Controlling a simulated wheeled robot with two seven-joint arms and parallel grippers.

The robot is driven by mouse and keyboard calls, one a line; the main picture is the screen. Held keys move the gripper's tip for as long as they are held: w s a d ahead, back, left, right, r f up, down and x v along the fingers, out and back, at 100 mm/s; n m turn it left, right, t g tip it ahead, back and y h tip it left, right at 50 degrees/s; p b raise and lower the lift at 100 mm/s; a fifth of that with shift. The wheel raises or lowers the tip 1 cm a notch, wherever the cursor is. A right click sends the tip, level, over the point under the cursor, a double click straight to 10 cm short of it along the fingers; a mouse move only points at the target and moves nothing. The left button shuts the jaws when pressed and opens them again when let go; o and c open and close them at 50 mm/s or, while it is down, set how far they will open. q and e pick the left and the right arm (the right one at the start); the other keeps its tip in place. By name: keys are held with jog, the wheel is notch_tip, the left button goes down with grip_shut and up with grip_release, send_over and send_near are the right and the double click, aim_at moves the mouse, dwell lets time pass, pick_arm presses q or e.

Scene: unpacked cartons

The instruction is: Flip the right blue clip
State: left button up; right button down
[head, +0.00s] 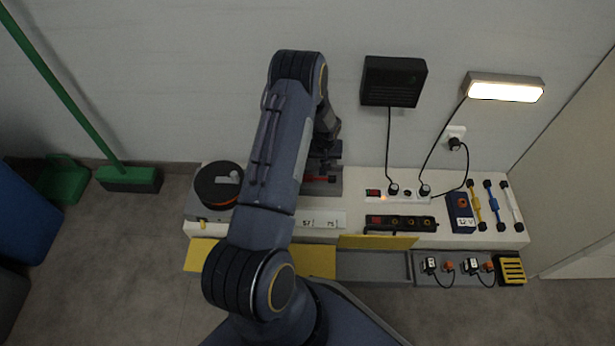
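One of my arms, which I take to be the left, rises from the bottom middle and bends over the bench. Its wrist and gripper (327,128) are small and dark, partly hidden behind the forearm. They are over a dark grey device (330,186) with a red part. I cannot tell whether the gripper is open or touches the device. I cannot make out a pair of blue clips; they may be hidden by my arm. A blue bar with black ends (494,203) lies between a yellow and a white bar at the right. My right gripper is not in view.
The white bench (350,180) also bears a black reel (218,184), power strips, one black (400,222), and a blue 12 V box (460,213). Grey trays with cabled parts (455,281) and yellow flaps (378,241) line its front. A lit lamp (505,90) hangs above.

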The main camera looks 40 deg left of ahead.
aim_at(323, 173)
pick_arm(q)
jog(key=shift+s+d+f, duration=0.8)
jog(key=shift+s+d, duration=0.15)
jog(key=shift+s, duration=0.1)
jog(key=shift+f, duration=0.1)
jog(key=shift+s+d+f+b, duration=0.15)
jog(key=shift+s+f+b, duration=0.1)
jog(key=shift+f+b, duration=0.2)
jog(key=shift+s+d+f+b, duration=0.15)
jog(key=shift+s+f+b, duration=0.05)
jog(key=shift+f+b, duration=0.25)
jog(key=o, duration=0.7)
jog(key=shift+c, duration=0.2)
jog(key=shift+w, duration=0.1)
